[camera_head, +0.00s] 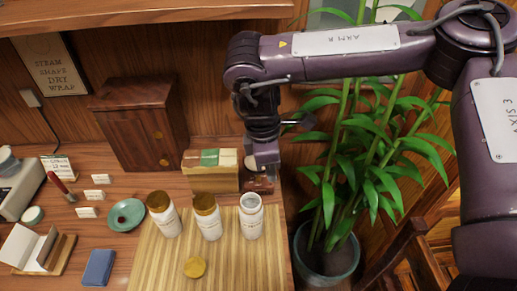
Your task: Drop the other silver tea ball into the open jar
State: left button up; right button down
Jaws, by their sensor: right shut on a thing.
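The open jar (251,218) is white and stands upright at the right end of a row of jars on the bamboo mat (170,262). Its grey mouth faces up, and what is inside cannot be made out. My right gripper (263,169) points down behind the jar, just right of the tea box. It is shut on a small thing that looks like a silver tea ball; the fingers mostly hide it. A dark reddish dish or tray (262,186) lies just below the gripper. My left gripper is not in view.
Two gold-lidded jars (165,220) (208,224) stand left of the open jar. A loose gold lid (195,267) lies in front. A tea box (210,178) stands behind, a green saucer (127,215) left. A potted plant (327,255) is right of the table.

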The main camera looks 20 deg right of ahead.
jog(key=n, duration=0.3)
jog(key=n+t, duration=0.1)
jog(key=n, duration=0.1)
jog(key=shift+a+r, duration=0.3)
jog(key=shift+r, duration=0.1)
jog(key=a+r+m+y+p, duration=0.1)
jog(key=a+r+m+y, duration=0.15)
jog(key=m, duration=1.55)
jog(key=a+r+m+y+p, duration=0.1)
jog(key=r+m+p, duration=0.15)
jog(key=m, duration=1.55)
pick_arm(q)
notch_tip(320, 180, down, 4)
jog(key=b, duration=0.7)
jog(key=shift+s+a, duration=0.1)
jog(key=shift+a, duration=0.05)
pick_arm(e)
notch_tip(320, 180, down, 6)
jog(key=shift+s+d+n+g, duration=0.15)
jog(key=shift+s+n+g, duration=0.05)
jog(key=shift+n+g, duration=0.1)
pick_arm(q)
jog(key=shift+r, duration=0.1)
